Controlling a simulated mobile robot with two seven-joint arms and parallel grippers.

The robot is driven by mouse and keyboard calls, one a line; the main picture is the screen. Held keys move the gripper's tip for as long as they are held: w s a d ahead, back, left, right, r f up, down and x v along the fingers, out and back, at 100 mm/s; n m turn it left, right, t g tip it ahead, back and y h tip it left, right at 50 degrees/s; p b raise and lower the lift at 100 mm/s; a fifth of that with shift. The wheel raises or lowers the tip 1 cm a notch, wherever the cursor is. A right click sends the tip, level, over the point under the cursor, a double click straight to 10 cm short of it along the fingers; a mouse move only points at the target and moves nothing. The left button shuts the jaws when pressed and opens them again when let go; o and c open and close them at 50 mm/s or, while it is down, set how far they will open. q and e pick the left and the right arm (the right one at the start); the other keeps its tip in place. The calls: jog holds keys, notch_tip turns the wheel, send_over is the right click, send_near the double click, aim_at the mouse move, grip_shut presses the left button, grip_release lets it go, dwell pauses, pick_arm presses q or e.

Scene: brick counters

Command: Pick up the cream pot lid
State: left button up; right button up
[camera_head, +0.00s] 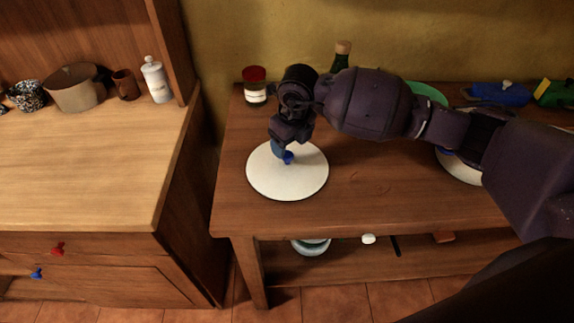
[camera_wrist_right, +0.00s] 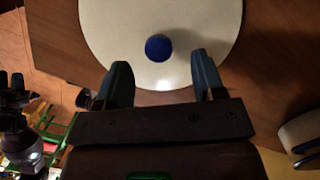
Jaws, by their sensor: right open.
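The cream pot lid (camera_head: 288,183) lies flat on the brown wooden table, with a small blue knob (camera_head: 288,158) at its middle. My right gripper (camera_head: 282,148) is above the lid, pointing down, right by the knob. In the right wrist view the lid (camera_wrist_right: 110,22) fills the upper middle, and the blue knob (camera_wrist_right: 158,47) shows just ahead of and between the two open fingers of the right gripper (camera_wrist_right: 160,68). Nothing is held. A dark two-pronged shape at the left edge of the wrist view may be my left gripper; its state is unclear.
A red-lidded jar (camera_head: 255,88) and a green bottle (camera_head: 342,55) stand behind the lid. A green plate (camera_head: 428,93) and a pale round thing (camera_head: 458,168) are partly hidden by my right arm. A lighter counter (camera_head: 85,155) with pots stands left. The table front is clear.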

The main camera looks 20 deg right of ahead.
aim_at(287, 154)
jog(key=f, duration=0.5)
jog(key=shift+w+a, duration=0.2)
jog(key=shift+r, duration=0.1)
jog(key=c, duration=1.1)
